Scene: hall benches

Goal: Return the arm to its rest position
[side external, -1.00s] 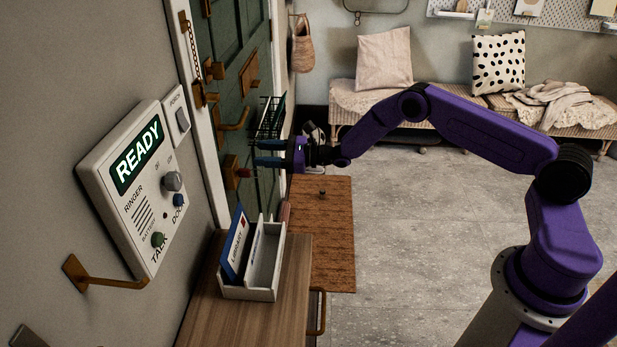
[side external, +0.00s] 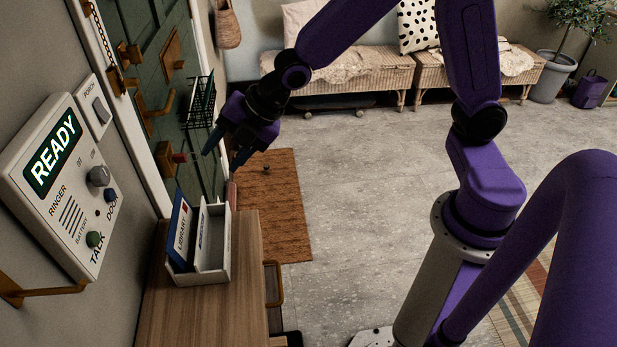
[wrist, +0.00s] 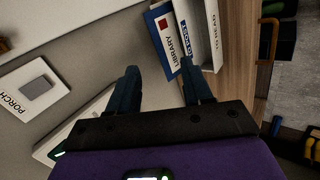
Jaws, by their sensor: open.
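My purple arm is bent, with the elbow high beyond the top of the side external view. My gripper (side external: 222,154) hangs tilted down in front of the green door (side external: 150,60), with nothing between its blue fingers. In that view it appears above the far end of the wooden cabinet. In the wrist view my gripper (wrist: 158,68) is open, its two dark blue fingers well apart. Past the fingers are the wall and the white letter holder (wrist: 217,50) with its cards.
The letter holder (side external: 224,260) stands on the wooden cabinet (side external: 190,315). An intercom panel (side external: 35,190) reading READY is on the wall at left. A black wire basket (side external: 200,100) and a brass handle (side external: 158,108) are on the door. The grey floor (side external: 360,190) is largely clear.

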